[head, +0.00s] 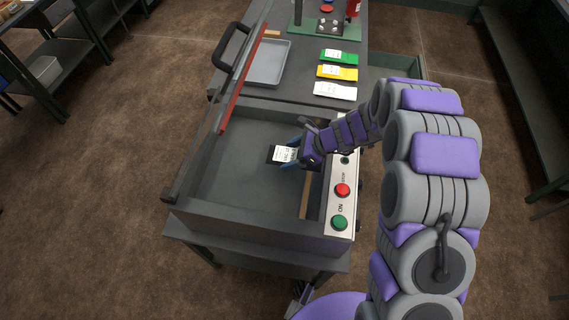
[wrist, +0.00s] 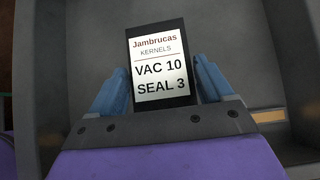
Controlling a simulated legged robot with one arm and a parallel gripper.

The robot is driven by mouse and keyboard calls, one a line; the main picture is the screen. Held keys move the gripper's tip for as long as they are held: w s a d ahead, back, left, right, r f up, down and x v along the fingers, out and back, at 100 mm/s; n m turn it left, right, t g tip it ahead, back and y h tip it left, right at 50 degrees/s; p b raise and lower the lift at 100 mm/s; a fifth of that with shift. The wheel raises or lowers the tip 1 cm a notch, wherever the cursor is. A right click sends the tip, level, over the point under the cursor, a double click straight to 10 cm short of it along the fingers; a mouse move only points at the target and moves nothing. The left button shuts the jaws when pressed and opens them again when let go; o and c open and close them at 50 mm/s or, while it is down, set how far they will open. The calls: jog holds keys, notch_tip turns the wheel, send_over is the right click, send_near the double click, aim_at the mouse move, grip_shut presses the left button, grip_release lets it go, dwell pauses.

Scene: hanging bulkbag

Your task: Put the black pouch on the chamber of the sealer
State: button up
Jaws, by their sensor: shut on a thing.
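The black pouch (head: 285,154) has a white label and is held over the chamber of the sealer (head: 230,178), a grey open-topped box. In the wrist view the pouch (wrist: 160,103) sits between the two blue fingers, its label reading "Jambrucas KERNELS VAC 10 SEAL 3". My gripper (head: 291,154) is shut on the pouch, inside the chamber's outline near its right side; it also shows in the wrist view (wrist: 160,85). I cannot tell whether the pouch touches the chamber floor. The sealer's lid (head: 243,75) is raised on the left.
The sealer's panel has a red button (head: 342,190) and a green button (head: 340,223). Beyond the sealer, a grey tray (head: 268,62) and green (head: 339,56), yellow (head: 337,72) and white (head: 335,90) pouches lie on the table. A tan bar (head: 307,195) runs along the chamber's right side.

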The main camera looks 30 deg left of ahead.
jog(key=shift+d+f, duration=0.55)
jog(key=shift+f, duration=0.4)
jog(key=f, duration=0.1)
jog(key=f+b, duration=0.1)
jog(key=f, duration=0.1)
jog(key=shift+a+f, duration=0.2)
jog(key=shift+a, duration=0.3)
jog(key=o, duration=1)
jog(key=shift+d+r, duration=0.1)
jog(key=shift+d, duration=0.2)
